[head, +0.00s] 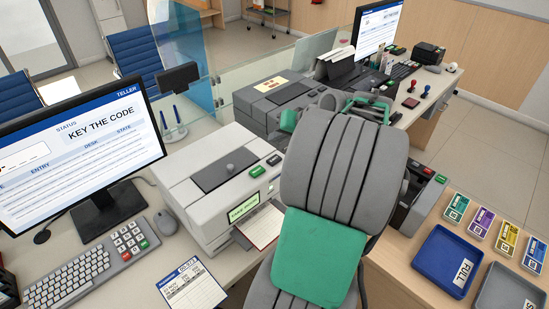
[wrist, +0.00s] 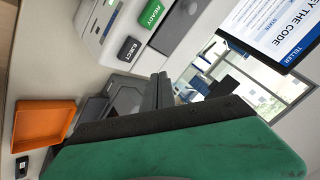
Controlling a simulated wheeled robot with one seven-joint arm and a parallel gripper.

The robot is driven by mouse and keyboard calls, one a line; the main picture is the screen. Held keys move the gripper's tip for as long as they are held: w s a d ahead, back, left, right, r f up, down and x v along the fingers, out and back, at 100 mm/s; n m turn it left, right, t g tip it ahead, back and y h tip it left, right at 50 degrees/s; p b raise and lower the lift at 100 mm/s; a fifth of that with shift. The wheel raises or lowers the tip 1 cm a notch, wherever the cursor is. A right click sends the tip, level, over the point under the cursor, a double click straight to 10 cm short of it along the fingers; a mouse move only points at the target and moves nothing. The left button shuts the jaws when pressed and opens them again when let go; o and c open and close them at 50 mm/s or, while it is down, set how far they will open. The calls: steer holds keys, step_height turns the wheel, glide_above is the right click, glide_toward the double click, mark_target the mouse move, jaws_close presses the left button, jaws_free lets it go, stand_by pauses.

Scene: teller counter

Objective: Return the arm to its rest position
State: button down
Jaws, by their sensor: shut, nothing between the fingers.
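My arm (head: 345,170), grey with green panels, rises folded in the middle of the head view. It hides what is behind it, and my gripper's fingers cannot be made out there. In the wrist view my gripper (wrist: 160,90) shows as dark fingers beyond the broad green and black part of my own arm. The fingers are shut with nothing held, and they appear clear of the machine with the READY and EJECT buttons (wrist: 130,48).
A printer-like machine (head: 215,185) with a slip in front stands left of my arm. A monitor (head: 75,150), keyboard (head: 70,283) and keypad (head: 130,238) are further left. A blue tray (head: 447,260) is at right. An orange tray (wrist: 42,122) shows in the wrist view.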

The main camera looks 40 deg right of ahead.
stand_by(0.3)
steer(key=s+f+m+g, duration=0.1)
steer(key=s+f+g, duration=0.3)
steer(key=s+f, duration=0.5)
steer(key=s+a+f+m+g, duration=0.1)
steer(key=s+a+f+g, duration=0.2)
steer(key=s+a, duration=0.35)
steer(key=w+a+r+n, duration=0.2)
steer(key=a+n, duration=0.1)
steer(key=a, duration=0.5)
steer(key=w+a+r+n+t, duration=0.1)
steer(key=w+a+r+n, duration=0.1)
steer(key=a, duration=0.6)
steer(key=w+a+r+n+h, duration=0.1)
steer(key=a+r+n, duration=0.3)
steer(key=a, duration=0.4)
steer(key=shift+w+a+r+n+t, duration=0.3)
steer(key=shift+w+n, duration=0.1)
steer(key=shift+w, duration=0.15)
